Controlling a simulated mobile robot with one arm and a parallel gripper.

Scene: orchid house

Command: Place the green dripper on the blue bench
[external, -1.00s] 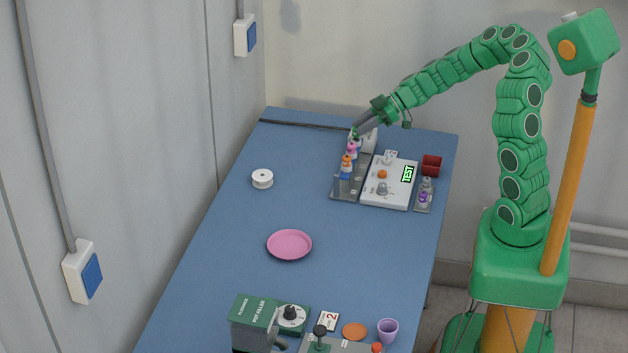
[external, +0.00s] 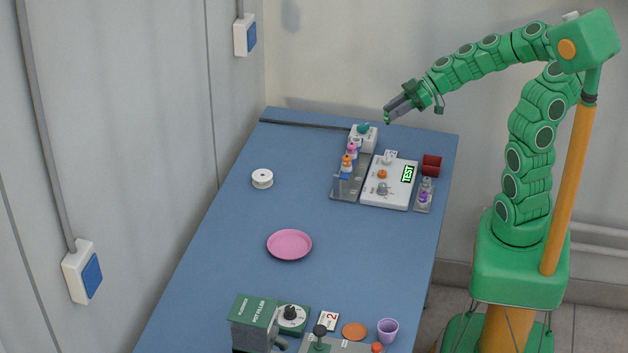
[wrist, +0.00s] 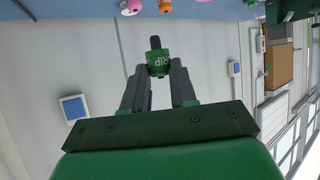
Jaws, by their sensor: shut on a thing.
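The green dripper (wrist: 158,64), with a black tip and part of a printed label, is held between the two fingers of my gripper (wrist: 160,80) in the wrist view. In the external view my gripper (external: 391,114) is raised near the far right end of the blue bench (external: 225,255), apart from its surface. Only a small green bit of the dripper (external: 388,120) shows there at the fingertips. A rack (external: 346,189) on the bench holds a pink-topped dripper (external: 352,149) and an orange-topped dripper (external: 347,162).
Right of the rack is a white panel (external: 398,199) reading TEST. A dark red box (external: 431,164) and a small stand of bottles (external: 424,196) are beside it. A white spool (external: 262,178) and a pink plate (external: 290,244) have bare bench around them. A pot filler (external: 255,318) is in front.

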